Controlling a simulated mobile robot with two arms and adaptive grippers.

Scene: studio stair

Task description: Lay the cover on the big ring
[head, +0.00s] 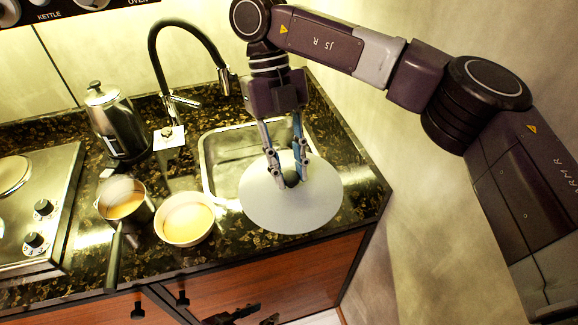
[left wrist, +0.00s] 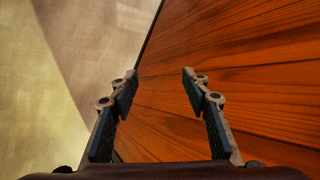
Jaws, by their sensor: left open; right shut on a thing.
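The cover is a pale round disc (head: 265,211) with a dark knob (head: 291,180) at its middle. My right gripper (head: 288,172) comes from above and is shut on that knob. The cover is over the front right of the sink and counter; I cannot tell whether it touches them. On the hob at the left edge, one round ring (head: 12,174) shows, partly cut off by the frame; I cannot tell whether it is the big one. My left gripper (head: 243,316) is low, in front of the cabinet. In the left wrist view it is open and empty (left wrist: 158,90).
A saucepan (head: 122,198) with its dark handle toward the counter front and a bowl (head: 187,219) stand between hob (head: 62,190) and sink (head: 212,170). A metal kettle (head: 112,120) and black tap (head: 160,50) stand behind. A wall is at the right.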

